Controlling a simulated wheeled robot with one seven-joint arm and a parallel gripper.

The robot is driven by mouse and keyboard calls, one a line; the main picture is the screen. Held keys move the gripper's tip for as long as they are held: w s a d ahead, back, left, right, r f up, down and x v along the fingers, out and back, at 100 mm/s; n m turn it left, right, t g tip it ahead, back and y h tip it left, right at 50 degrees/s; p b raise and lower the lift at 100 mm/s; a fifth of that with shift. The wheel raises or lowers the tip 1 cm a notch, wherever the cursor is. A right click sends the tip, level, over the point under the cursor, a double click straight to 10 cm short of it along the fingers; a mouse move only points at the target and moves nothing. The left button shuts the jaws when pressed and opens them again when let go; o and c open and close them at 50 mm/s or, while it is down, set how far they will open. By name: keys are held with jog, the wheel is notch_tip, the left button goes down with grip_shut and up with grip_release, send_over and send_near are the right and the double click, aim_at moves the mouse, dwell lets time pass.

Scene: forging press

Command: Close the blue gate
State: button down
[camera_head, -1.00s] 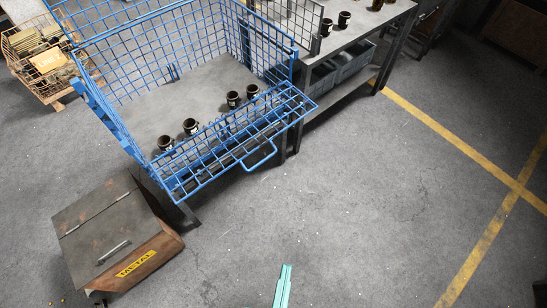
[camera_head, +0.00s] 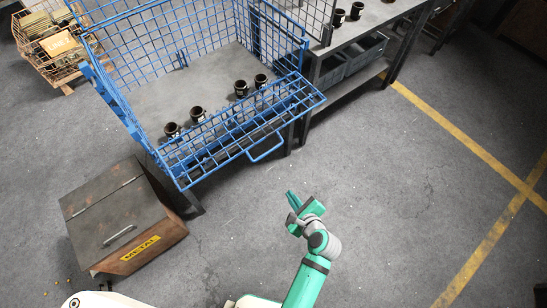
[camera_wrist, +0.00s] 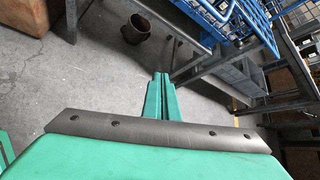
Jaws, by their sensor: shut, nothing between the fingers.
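The blue gate (camera_head: 212,157) is the wire-mesh front panel of a blue cage. It is folded outward and down, leaving the cage front open. Its loop handle (camera_head: 268,151) sticks out from the outer edge. Blue mesh also shows at the upper right of the wrist view (camera_wrist: 245,22), but I cannot tell which part is the gate. My gripper (camera_head: 290,194) is in front of the gate, apart from it and nearer the camera than the handle. Its green fingers (camera_wrist: 161,76) are together and empty.
Several dark cups (camera_head: 197,113) stand inside the cage near the gate. A metal scrap box (camera_head: 125,215) stands at the left. A workbench (camera_head: 365,25) adjoins the cage on the right. Floor at the right is clear.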

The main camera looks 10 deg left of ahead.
jog(key=w+a+r+m+g+y, duration=0.1)
jog(key=w+a+r+m+y, duration=0.2)
jog(key=w+a, duration=0.6)
jog(key=shift+w+a+r, duration=0.3)
jog(key=shift+w+r, duration=0.45)
jog(key=shift+w, duration=0.5)
